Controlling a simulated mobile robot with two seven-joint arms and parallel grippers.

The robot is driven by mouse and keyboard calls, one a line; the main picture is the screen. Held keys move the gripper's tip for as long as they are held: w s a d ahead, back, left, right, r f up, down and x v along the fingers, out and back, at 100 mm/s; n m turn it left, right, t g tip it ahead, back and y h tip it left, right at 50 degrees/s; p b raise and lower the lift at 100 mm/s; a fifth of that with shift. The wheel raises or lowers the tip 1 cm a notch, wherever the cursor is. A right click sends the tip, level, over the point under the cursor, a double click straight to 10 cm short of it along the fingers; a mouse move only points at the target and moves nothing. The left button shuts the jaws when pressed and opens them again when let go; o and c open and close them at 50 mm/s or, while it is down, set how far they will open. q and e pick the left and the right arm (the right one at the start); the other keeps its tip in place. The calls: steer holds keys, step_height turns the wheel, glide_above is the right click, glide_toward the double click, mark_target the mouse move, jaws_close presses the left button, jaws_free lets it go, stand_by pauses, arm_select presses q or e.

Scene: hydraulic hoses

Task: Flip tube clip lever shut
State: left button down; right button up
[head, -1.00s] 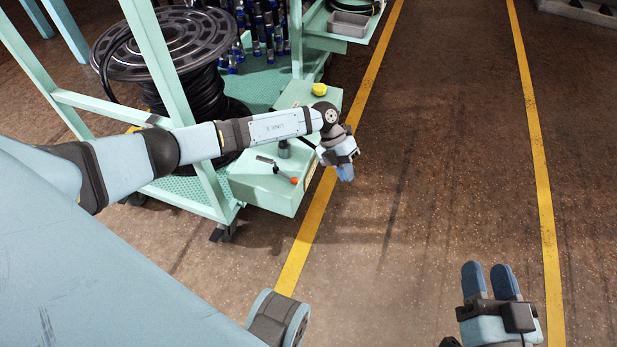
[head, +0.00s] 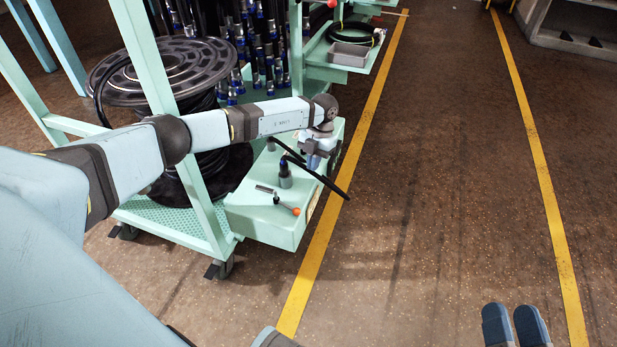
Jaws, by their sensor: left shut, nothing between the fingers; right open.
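A lever with an orange knob (head: 296,211) lies low on the top of the pale green box (head: 262,228), pointing to the front right. A black tube (head: 325,182) slants from near the fitting out past the box's right edge. My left gripper (head: 313,162) is shut and empty, above the back right of the box, beyond the lever and apart from it. My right gripper (head: 515,325) is open and empty over the floor at the bottom right. The clip's inner parts are too small to tell.
A green cart frame (head: 160,60) with a large black hose reel (head: 165,75) stands left of the box. Several blue-ended hoses (head: 262,60) hang behind. A shelf with a grey tray (head: 348,53) is farther back. The floor to the right is clear.

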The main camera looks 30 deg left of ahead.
mark_target(299, 209)
arm_select(q)
steer(key=b+x, duration=0.3)
steer(key=x, duration=0.6)
steer(key=shift+f, duration=0.2)
steer(key=shift+s, duration=1.25)
steer(key=shift+s+f+b, duration=0.1)
steer(key=shift+s+b, duration=0.25)
steer(key=shift+s, duration=0.35)
arm_select(e)
steer(key=f+g, duration=0.1)
steer(key=f, duration=0.2)
steer(key=f+g, duration=0.1)
steer(key=f, duration=0.2)
steer(key=shift+a+n+g, duration=0.2)
steer(key=shift+n+g, duration=0.1)
steer(key=shift+r, duration=0.15)
arm_select(q)
steer(key=shift+s+d+p, duration=0.1)
steer(key=shift+s+p, duration=0.05)
steer(key=shift+p, duration=0.15)
steer(key=shift+s+m, duration=0.1)
steer(key=shift+m, duration=0.3)
arm_select(e)
steer(key=shift+r, duration=0.45)
